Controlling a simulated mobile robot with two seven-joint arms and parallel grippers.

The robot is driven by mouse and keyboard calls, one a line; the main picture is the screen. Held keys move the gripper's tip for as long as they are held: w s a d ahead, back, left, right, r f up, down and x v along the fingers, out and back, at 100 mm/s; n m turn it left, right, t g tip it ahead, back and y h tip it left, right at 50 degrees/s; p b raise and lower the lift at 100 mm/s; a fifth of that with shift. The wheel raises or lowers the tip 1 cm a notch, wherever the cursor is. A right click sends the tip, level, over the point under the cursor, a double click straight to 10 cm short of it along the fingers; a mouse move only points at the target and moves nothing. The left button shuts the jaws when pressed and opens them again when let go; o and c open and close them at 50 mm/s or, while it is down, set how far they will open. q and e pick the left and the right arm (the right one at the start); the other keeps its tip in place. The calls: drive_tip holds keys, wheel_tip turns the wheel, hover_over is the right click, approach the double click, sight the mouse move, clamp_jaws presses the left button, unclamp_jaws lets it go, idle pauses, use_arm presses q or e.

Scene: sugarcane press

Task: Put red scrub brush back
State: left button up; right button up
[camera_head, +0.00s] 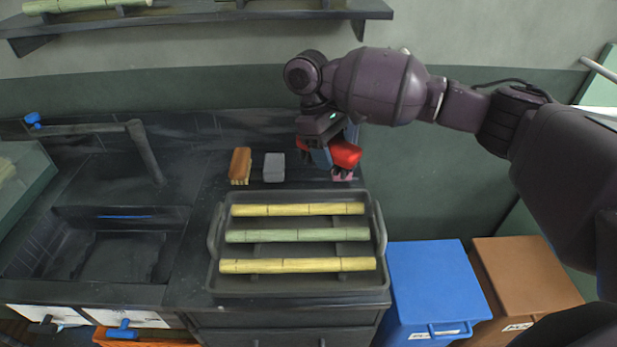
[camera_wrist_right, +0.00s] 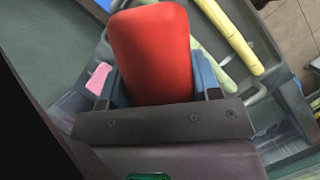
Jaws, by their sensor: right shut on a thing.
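The red scrub brush (camera_head: 345,153) is held in my right gripper (camera_head: 327,157), above the back right of the dark counter. In the right wrist view the red brush (camera_wrist_right: 152,52) fills the space between the two blue fingers, and the gripper (camera_wrist_right: 155,88) is shut on it. A small pink item (camera_head: 343,175) lies on the counter just below the brush; it also shows in the right wrist view (camera_wrist_right: 98,78). A brown brush (camera_head: 240,166) and a grey block (camera_head: 273,167) stand side by side to the left. My left gripper is not in view.
A grey tray (camera_head: 214,270) with several cane pieces sits in front of the gripper. A sink (camera_head: 110,255) with a tap (camera_head: 147,152) is at the left. Blue (camera_head: 430,275) and brown (camera_head: 525,275) bins stand at the right. A wall shelf (camera_head: 200,14) hangs above.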

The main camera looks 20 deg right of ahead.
drive_tip(key=w+d+f+n+t+y+b, duration=0.2)
drive_tip(key=w+n+t+b, duration=0.85)
drive_tip(key=w+n, duration=1.4)
wheel_tip(320, 180, down, 19)
drive_tip(key=g+b, duration=0.1)
drive_tip(key=b, duration=0.2)
drive_tip(key=n+g+b, duration=0.1)
drive_tip(key=b, duration=0.2)
drive_tip(key=shift+s+d+f+g, duration=0.15)
drive_tip(key=shift+g, duration=0.1)
drive_tip(key=shift+f, duration=0.3)
drive_tip(key=shift+r, duration=0.25)
drive_tip(key=shift+f, duration=0.7)
drive_tip(key=o, duration=0.9)
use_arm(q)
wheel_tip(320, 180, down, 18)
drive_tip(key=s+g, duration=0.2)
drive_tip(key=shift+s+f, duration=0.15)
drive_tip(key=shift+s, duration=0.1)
